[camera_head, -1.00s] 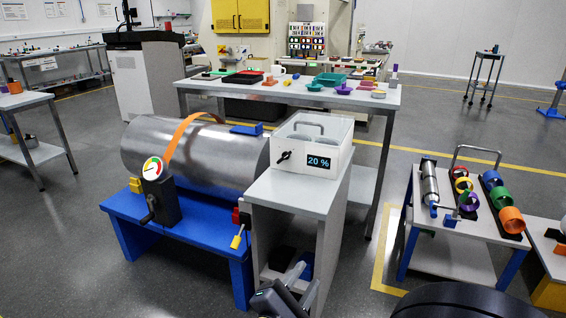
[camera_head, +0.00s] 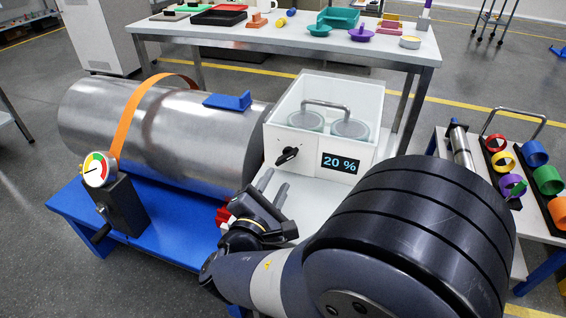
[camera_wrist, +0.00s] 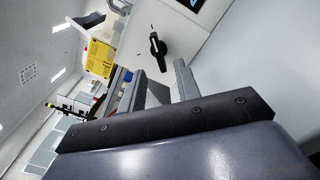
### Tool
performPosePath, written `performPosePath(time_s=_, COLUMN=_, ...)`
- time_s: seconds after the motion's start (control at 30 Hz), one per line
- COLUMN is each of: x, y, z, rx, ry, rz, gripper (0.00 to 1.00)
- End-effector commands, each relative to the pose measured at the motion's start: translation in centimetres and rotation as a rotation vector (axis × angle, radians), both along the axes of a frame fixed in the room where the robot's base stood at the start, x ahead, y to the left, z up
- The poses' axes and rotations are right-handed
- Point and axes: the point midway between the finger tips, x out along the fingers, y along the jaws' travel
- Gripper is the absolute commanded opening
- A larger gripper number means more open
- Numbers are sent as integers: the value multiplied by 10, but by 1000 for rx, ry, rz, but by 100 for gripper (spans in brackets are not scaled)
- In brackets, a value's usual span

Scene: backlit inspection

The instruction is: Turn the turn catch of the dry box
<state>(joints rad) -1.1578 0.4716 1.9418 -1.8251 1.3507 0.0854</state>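The dry box (camera_head: 315,145) is white with a clear lid, a metal bar handle and a "20 %" display (camera_head: 342,163) on its front. Two round jars (camera_head: 349,128) show inside. Its black turn catch (camera_head: 287,155) sits left of the display and slants up to the right. My gripper (camera_head: 273,186) is in front of and just below the catch, with its fingers apart and nothing between them. In the wrist view, the catch (camera_wrist: 158,52) shows beyond the gap between the open fingers (camera_wrist: 163,78), without visible contact.
The box stands on a grey-topped stand. A large metal cylinder (camera_head: 160,130) with an orange strap and a gauge (camera_head: 97,169) lies on a blue bench at left. A rack of coloured rings (camera_head: 540,165) is at right. A table (camera_head: 270,38) with parts stands behind.

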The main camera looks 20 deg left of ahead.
Motion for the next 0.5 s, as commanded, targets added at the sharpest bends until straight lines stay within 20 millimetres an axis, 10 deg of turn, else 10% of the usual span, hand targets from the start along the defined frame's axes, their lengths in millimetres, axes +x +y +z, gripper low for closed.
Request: performPosePath(time_s=0.5, x=65, y=-6, z=-1, rx=0, ry=1, rz=-1, gripper=32)
